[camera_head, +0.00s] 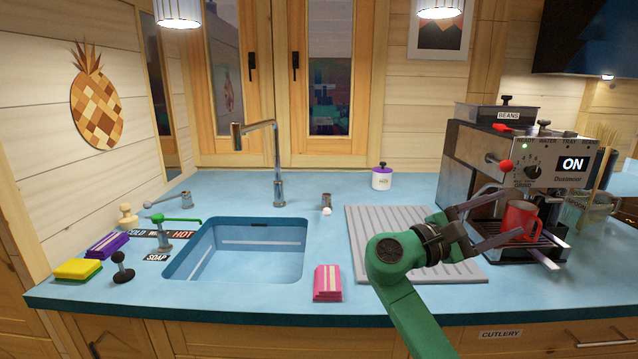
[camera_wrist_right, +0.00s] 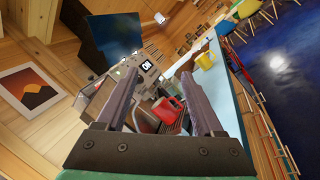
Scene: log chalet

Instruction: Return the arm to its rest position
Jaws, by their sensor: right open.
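My right gripper (camera_head: 492,222) reaches in from the bottom on a green arm, over the right part of the counter in front of the coffee machine. Its two grey fingers are spread apart; the right wrist view shows the open fingers (camera_wrist_right: 165,100) as well. A red mug (camera_head: 517,220) stands upright on the drip tray of the coffee machine (camera_head: 465,160). In the head view the mug shows at the fingertips; in the right wrist view the red mug (camera_wrist_right: 168,108) appears between the fingers, beyond them. I cannot tell whether a finger touches it. My left gripper is not in view.
A yellow mug (camera_wrist_right: 206,60) shows in the right wrist view.

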